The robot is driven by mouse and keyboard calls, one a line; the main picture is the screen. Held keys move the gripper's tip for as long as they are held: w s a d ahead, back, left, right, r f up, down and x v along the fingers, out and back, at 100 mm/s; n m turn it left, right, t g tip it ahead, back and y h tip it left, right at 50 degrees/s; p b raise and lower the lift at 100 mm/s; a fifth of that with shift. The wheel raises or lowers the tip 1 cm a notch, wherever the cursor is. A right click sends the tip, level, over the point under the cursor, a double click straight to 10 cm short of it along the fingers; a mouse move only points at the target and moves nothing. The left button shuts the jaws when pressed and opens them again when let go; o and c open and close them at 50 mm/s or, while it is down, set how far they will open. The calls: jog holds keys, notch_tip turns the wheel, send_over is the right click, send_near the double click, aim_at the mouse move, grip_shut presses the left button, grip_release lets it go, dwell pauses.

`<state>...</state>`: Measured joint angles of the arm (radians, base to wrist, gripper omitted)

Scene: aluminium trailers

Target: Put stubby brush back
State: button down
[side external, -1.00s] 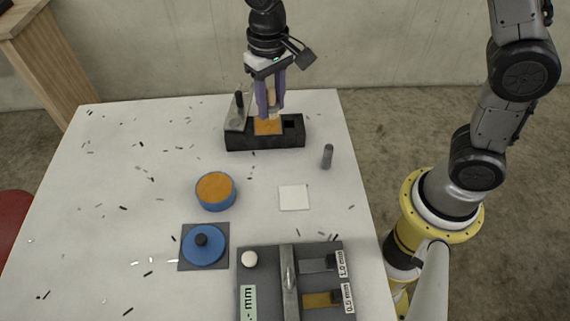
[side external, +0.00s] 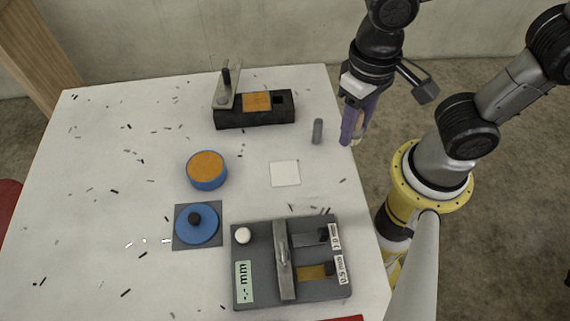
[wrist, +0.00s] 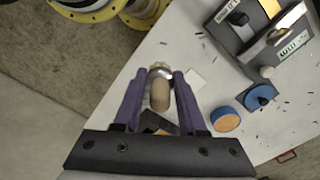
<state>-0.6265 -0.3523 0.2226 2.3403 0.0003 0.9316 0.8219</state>
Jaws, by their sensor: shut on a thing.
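My gripper (side external: 355,128) has purple fingers and is shut on the stubby brush (wrist: 160,92). The brush has a tan wooden handle and a shiny metal part; in the side view it is mostly hidden between the fingers. In that view the gripper hangs at the right edge of the table. The black block (side external: 230,119) stands at the back, with an orange pad (side external: 257,101) on top, a square hole (side external: 278,98) at its right and a metal clamp plate (side external: 228,86) at its left. In the wrist view the block is partly hidden below the brush.
A grey cylinder (side external: 317,131) stands near the table's right edge. A white square (side external: 285,173), a blue orange-topped puck (side external: 207,171), a blue knobbed disc (side external: 197,223) and a grey gauge board (side external: 245,290) lie nearer. Dark slivers are scattered on the table's left (side external: 110,180).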

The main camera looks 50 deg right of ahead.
jog(key=w+a+f, duration=0.3)
jog(key=w+a, duration=0.1)
jog(key=w, duration=0.2)
send_over(285, 173)
jog(key=f, duration=0.5)
jog(key=shift+s+d, duration=0.2)
jog(key=shift+s, duration=0.15)
jog(key=shift+w+a+f, duration=0.2)
jog(key=shift+w+f, duration=0.1)
jog(key=shift+f, duration=1.7)
jog(key=shift+f, duration=0.2)
jog(key=shift+c, duration=2.4)
grip_release()
jog(key=shift+r, duration=0.15)
